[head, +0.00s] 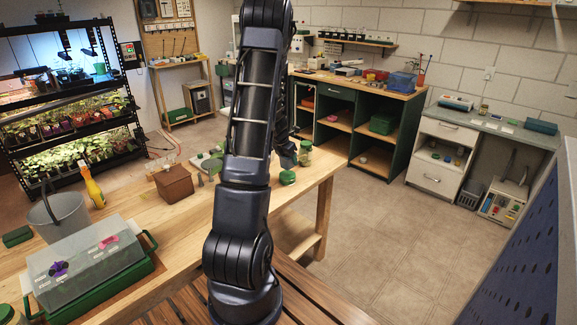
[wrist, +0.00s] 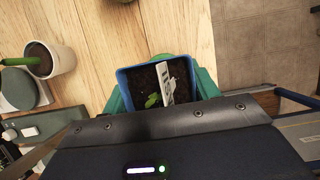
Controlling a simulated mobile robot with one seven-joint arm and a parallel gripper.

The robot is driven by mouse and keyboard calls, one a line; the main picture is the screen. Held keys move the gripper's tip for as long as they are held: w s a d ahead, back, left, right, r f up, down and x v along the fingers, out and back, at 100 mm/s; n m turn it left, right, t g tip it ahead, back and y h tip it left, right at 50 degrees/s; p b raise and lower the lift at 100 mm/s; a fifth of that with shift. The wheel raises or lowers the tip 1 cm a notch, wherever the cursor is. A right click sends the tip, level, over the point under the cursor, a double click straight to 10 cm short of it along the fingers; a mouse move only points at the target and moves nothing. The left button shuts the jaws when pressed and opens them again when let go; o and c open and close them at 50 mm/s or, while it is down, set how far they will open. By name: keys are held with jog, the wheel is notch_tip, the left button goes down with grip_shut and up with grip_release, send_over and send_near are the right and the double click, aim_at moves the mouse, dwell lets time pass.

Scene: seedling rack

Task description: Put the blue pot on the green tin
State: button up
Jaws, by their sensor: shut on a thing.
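The blue pot (wrist: 129,77) is square, with dark soil, a small green seedling and a white label. My gripper (wrist: 160,88) is shut on it, with teal-green pieces at its left and right sides in the wrist view. A green edge (wrist: 172,57) shows just beyond the pot's far rim, probably the green tin; whether the pot touches it I cannot tell. In the head view a low green round thing (head: 288,176), likely the tin, is on the bench beside my arm. The pot is hidden there.
A white pot with a green plant (wrist: 62,62) stands left of my gripper. In the head view a jar with a green lid (head: 305,153) stands near the bench's far edge. A brown box (head: 173,184), grey bucket (head: 58,218) and clear-lidded propagator (head: 88,262) are on the left.

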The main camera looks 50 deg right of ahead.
aim_at(289, 164)
jog(key=shift+f, duration=1.8)
jog(key=shift+f, duration=0.1)
jog(key=o, duration=1.1)
jog(key=shift+c, duration=0.2)
